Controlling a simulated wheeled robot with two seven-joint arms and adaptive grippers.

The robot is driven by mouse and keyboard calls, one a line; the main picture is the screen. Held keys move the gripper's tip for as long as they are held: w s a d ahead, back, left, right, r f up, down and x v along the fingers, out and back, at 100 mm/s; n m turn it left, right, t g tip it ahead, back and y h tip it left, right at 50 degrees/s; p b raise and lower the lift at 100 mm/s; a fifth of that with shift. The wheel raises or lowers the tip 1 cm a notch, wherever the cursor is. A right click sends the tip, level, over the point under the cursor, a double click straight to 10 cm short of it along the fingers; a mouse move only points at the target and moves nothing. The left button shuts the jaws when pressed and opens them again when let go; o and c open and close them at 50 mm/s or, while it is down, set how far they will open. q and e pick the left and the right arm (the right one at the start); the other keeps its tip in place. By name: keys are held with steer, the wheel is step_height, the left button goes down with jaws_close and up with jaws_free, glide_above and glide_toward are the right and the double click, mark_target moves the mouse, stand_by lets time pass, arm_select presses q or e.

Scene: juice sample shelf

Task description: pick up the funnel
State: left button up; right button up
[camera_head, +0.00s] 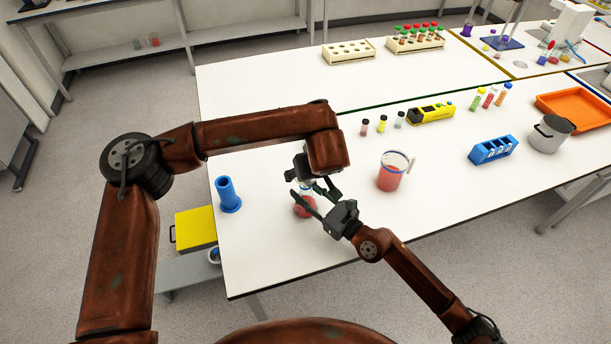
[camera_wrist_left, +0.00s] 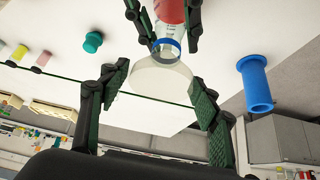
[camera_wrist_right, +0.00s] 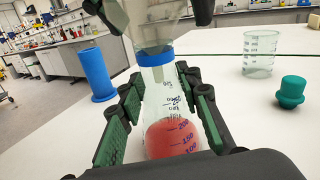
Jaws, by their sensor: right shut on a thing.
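The clear flask with red liquid (camera_head: 305,207) stands near the table's left front; its marked body shows in the right wrist view (camera_wrist_right: 172,139). My right gripper (camera_head: 314,197) is shut on the flask, one finger on either side. The clear funnel (camera_wrist_left: 160,80) sits in the flask's blue-ringed neck, its cone widening above the ring. Its stem shows faintly inside the neck in the right wrist view. My left gripper (camera_wrist_left: 160,76) is open, its fingers on either side of the funnel's cone. In the head view the funnel is mostly hidden by my grippers.
A blue cylinder (camera_head: 229,195) stands left of the flask, near the table edge. A beaker of red liquid (camera_head: 390,175) stands to the right. The table's front middle is clear.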

arm_select(q)
steer(key=c, duration=0.7)
arm_select(e)
steer(key=shift+f, duration=0.1)
arm_select(q)
steer(key=shift+r, duration=0.15)
steer(key=shift+r, duration=4.8)
arm_select(e)
steer(key=o, duration=1.4)
steer(key=v, duration=0.8)
steer(key=shift+d, duration=0.15)
steer(key=shift+v, duration=1.95)
